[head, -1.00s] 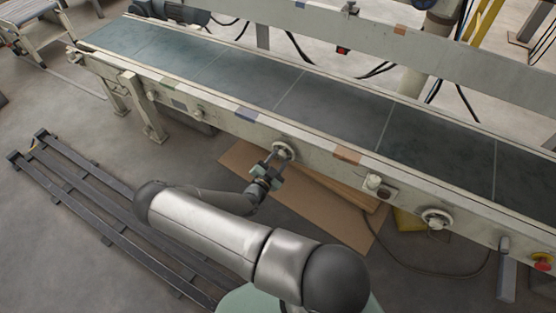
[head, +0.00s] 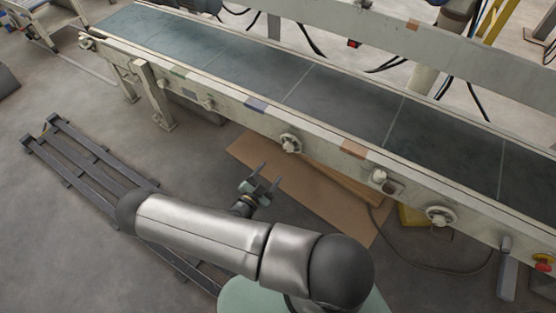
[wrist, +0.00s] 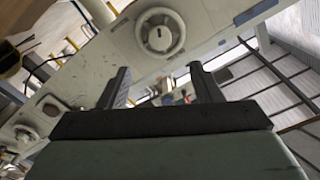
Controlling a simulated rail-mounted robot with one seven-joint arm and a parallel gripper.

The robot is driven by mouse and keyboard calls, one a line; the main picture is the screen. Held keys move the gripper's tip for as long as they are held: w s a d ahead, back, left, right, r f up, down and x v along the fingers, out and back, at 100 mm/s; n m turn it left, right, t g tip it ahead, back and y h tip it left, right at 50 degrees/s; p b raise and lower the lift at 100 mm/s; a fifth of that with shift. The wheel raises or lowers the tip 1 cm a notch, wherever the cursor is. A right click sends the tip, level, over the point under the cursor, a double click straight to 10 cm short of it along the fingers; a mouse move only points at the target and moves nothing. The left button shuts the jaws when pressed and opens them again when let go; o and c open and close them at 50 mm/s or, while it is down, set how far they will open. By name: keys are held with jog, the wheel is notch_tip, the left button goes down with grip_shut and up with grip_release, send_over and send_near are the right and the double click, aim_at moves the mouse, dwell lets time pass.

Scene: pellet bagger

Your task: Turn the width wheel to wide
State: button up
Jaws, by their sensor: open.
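A pale handwheel (head: 290,143) sits on the near side rail of the conveyor, between a blue-grey patch (head: 256,104) and a brown patch (head: 353,149). A similar wheel (head: 440,216) is farther right; I see no readable label telling which is the width wheel. My gripper (head: 269,174) is open and empty, below and left of the first wheel and apart from it. In the wrist view, a round wheel (wrist: 160,33) with a dark mark on its hub lies beyond the two spread fingers (wrist: 159,72). Its turned position cannot be told.
The dark conveyor belt (head: 340,95) runs behind the rail. A small knob box (head: 382,181) and a red button (head: 543,265) are on the right. Brown cardboard (head: 300,190) lies on the floor below the wheel; a dark rack (head: 90,165) lies at left.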

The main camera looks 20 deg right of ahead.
jog(key=v, duration=0.5)
jog(key=shift+s+a, duration=0.25)
jog(key=shift+r, duration=0.1)
jog(key=s+r+n+g+y+p, duration=0.3)
jog(key=s+r+n+y+p, duration=0.2)
jog(key=r, duration=1.4)
jog(key=s+r+n+g+y+p, duration=0.3)
jog(key=r+p, duration=0.7)
jog(key=r, duration=1)
jog(key=s+a+r+n+g+y+p, duration=0.1)
jog(key=s+r+n+g+y+p, duration=0.2)
jog(key=r, duration=1.7)
jog(key=s+n+y+p, duration=0.4)
jog(key=s+n+p, duration=0.1)
jog(key=n, duration=0.1)
jog(key=shift+r+g+p, duration=0.15)
jog(key=shift+g+p, duration=0.15)
jog(key=shift+p, duration=0.05)
jog(key=shift+w, duration=0.1)
